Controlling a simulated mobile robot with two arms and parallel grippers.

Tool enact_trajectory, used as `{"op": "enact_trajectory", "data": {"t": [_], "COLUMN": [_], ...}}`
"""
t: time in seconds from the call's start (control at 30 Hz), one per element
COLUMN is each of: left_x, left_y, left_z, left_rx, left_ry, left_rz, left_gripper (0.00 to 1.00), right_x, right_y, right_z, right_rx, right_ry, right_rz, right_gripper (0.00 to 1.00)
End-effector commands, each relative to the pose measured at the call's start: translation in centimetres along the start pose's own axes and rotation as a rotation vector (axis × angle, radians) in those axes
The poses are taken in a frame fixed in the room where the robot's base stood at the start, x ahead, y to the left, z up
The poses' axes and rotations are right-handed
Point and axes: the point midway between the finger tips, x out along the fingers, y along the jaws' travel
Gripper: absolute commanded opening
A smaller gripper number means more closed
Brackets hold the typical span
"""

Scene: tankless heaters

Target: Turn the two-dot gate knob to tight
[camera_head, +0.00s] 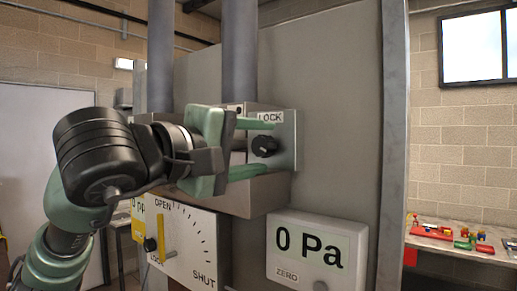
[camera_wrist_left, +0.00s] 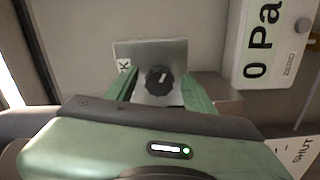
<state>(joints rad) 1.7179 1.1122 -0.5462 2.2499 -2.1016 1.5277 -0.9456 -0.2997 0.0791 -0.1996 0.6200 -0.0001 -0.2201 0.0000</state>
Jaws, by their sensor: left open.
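A black round knob (camera_head: 264,146) sits on a metal plate (camera_head: 288,153) on the side of a grey box, with a LOCK label (camera_head: 270,117) above it. My left gripper (camera_head: 258,148) is open, with one green finger above the knob and one below it in the head view. In the left wrist view the knob (camera_wrist_left: 158,80) shows a pale pointer mark and lies between the spread fingers (camera_wrist_left: 160,88). I cannot tell whether the fingers touch it. The dots and any "tight" mark cannot be made out; my gripper hides part of the box.
An OPEN/SHUT dial panel (camera_head: 190,243) with a yellow lever is below, left of a 0 Pa gauge (camera_head: 312,250). Two grey pipes (camera_head: 240,50) rise above the box. A table with colourful blocks (camera_head: 462,240) stands far right.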

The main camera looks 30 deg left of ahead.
Motion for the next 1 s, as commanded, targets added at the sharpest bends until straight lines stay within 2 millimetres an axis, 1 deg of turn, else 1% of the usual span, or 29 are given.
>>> {"op": "enact_trajectory", "data": {"t": [0.13, 0.3, 0.4, 0.57, 1.0], "left_x": [-2.4, -5.3, -6.5, -7.3, -7.3], "left_y": [-0.2, -0.1, -0.1, -0.1, -0.1], "left_z": [0.1, 0.1, 0.1, 0.1, 0.1], "left_rx": [0.001, 0.001, 0.0, 0.001, 0.001], "left_ry": [0.0, 0.001, 0.0, 0.0, -0.001], "left_rz": [0.007, 0.006, 0.005, 0.001, 0.001], "left_gripper": [0.53, 0.53, 0.53, 0.53, 0.53], "right_x": [1.2, 2.0, 2.2, 2.3, 2.3], "right_y": [0.0, 0.0, -0.1, -0.1, -0.1], "right_z": [0.1, 0.2, 0.2, 0.2, 0.2], "right_rx": [0.0, 0.0, 0.0, 0.0, 0.0], "right_ry": [0.0, 0.0, 0.0, 0.0, 0.0], "right_rz": [0.0, 0.0, 0.0, 0.0, 0.0], "right_gripper": [0.34, 0.34, 0.34, 0.34, 0.34]}}
